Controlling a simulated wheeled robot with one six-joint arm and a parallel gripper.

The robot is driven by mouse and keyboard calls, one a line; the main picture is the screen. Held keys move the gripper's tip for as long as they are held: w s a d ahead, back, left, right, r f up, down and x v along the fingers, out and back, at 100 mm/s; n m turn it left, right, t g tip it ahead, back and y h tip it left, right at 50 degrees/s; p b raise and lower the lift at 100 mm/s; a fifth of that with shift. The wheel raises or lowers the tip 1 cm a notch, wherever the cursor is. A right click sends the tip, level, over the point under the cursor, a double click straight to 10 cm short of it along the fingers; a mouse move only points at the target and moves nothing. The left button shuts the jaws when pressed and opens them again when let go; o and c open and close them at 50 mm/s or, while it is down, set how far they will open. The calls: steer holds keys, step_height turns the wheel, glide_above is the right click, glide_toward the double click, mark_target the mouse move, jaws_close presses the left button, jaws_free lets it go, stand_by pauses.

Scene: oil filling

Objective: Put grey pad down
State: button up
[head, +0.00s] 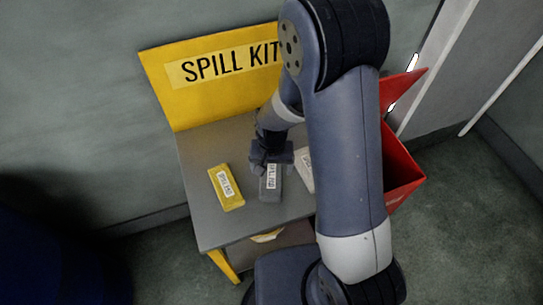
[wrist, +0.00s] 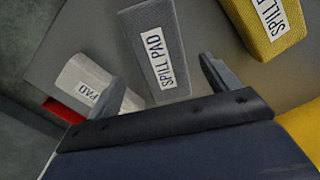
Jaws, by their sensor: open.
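The grey pad (head: 270,184) lies on the grey table top (head: 201,156), between a yellow pad and a white pad. My gripper (head: 271,160) is at the far end of the grey pad in the head view. In the wrist view my gripper (wrist: 162,82) has its two fingers spread wide, with the near end of the grey pad in the gap between them and space on both sides. The left finger overlaps the white pad in that view.
The yellow pad (head: 226,187) lies left of the grey pad, and the white pad (head: 307,170) lies right of it, partly hidden by my arm. A yellow "SPILL KIT" board (head: 165,95) stands behind the table. A red bin (head: 402,168) stands at the right.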

mark_target(271, 177)
steer(key=shift+r, duration=3)
steer(key=shift+f, duration=0.1)
step_height(271, 177, down, 12)
steer(key=shift+f+p, duration=0.1)
steer(key=shift+p, duration=0.25)
